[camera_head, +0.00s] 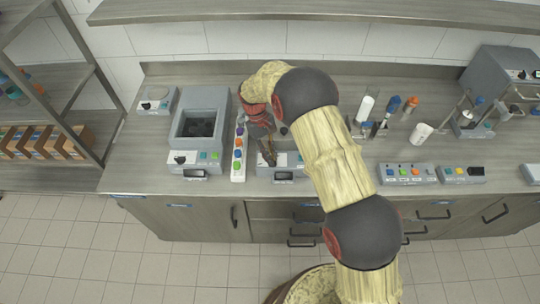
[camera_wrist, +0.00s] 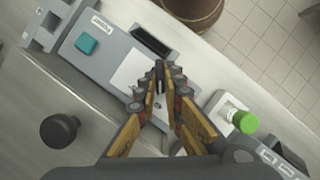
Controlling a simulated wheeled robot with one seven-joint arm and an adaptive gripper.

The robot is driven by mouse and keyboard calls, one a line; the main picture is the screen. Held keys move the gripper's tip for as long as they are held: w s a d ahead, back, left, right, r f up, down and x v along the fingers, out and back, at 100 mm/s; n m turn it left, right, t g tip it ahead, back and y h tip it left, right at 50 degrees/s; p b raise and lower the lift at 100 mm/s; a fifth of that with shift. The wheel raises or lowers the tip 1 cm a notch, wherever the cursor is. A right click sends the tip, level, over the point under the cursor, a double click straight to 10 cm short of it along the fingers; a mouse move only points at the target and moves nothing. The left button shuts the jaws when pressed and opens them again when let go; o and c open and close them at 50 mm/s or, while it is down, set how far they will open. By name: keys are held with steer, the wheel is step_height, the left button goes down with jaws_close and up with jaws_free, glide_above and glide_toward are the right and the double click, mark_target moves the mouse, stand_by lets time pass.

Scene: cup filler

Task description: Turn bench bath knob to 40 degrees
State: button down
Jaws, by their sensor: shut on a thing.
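In the wrist view, a grey bench unit (camera_wrist: 92,50) has a pale control plate, a dark display and a teal button. A small dark knob (camera_wrist: 159,70) stands on the plate, between my fingertips. My gripper (camera_wrist: 163,88) is shut on this knob. The fingers hide much of it, so its pointer and the scale cannot be read. In the head view, my gripper (camera_head: 269,158) reaches down to the front of the unit, whose display (camera_head: 283,178) shows, while my arm covers much of its body.
A grey bath with an open basin (camera_head: 200,125) stands to the left. A strip of coloured buttons (camera_head: 238,150) stands close beside my gripper. Control boxes (camera_head: 406,173), bottles and stands are to the right. A shelf (camera_head: 300,12) runs above the bench.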

steer(key=shift+w+m+y, duration=0.1)
steer(key=shift+m+y, duration=0.2)
steer(key=shift+m, duration=0.4)
steer(key=c, duration=2)
jaws_free()
steer(key=shift+o, duration=0.4)
steer(key=shift+r, duration=0.1)
steer(key=v, duration=1.1)
steer(key=shift+w+r, duration=0.3)
